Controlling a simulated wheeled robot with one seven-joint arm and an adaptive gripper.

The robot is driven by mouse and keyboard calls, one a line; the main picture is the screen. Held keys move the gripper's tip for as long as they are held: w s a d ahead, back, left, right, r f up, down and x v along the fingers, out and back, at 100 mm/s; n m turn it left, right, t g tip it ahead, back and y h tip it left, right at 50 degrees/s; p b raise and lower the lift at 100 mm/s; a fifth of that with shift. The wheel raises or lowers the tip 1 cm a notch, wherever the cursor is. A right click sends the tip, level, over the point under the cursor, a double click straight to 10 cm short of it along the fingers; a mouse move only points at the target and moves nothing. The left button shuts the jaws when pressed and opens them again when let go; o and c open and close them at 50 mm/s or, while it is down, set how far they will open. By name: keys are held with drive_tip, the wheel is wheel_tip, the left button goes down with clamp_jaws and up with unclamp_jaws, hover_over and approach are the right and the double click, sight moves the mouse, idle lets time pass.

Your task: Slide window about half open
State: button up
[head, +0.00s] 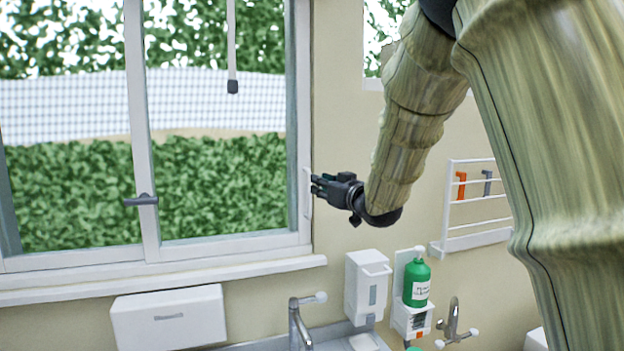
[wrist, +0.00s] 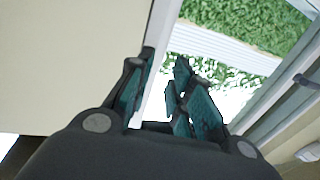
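The window (head: 150,160) has a white frame, with two side-by-side panes and an upright bar between them. A dark handle (head: 142,199) sits on that bar. A slim white pull (head: 307,193) is on the right upright of the frame. My gripper (head: 314,186) is just right of this pull, pointing left at it; I cannot tell whether they touch. In the wrist view my gripper (wrist: 160,92) has its fingers spread, with the white frame edge (wrist: 160,50) running behind the gap. No object is held between the fingers.
A light rod (head: 232,45) with a dark tip hangs before the right pane. Below are the sill (head: 160,279), a white box (head: 168,318), a tap (head: 300,322), a dispenser (head: 366,287) and a green bottle (head: 417,280). A wall rack (head: 472,241) stands right.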

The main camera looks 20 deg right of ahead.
sight(308, 187)
drive_tip(key=w, duration=0.2)
drive_tip(key=w+f, duration=0.1)
drive_tip(key=w, duration=0.1)
drive_tip(key=w+a+f+p, duration=0.1)
drive_tip(key=w, duration=0.2)
drive_tip(key=shift+w+f, duration=0.1)
drive_tip(key=shift+f, duration=0.05)
drive_tip(key=shift+w, duration=0.1)
drive_tip(key=shift+s+a+r+p, duration=0.25)
drive_tip(key=shift+s+r+p, duration=0.15)
drive_tip(key=shift+s+r, duration=0.45)
drive_tip(key=w, duration=0.1)
drive_tip(key=w+f, duration=0.1)
drive_tip(key=shift+w+f, duration=0.3)
drive_tip(key=shift+w, duration=0.05)
drive_tip(key=shift+s+r, duration=0.4)
drive_tip(key=shift+s, duration=0.15)
clamp_jaws()
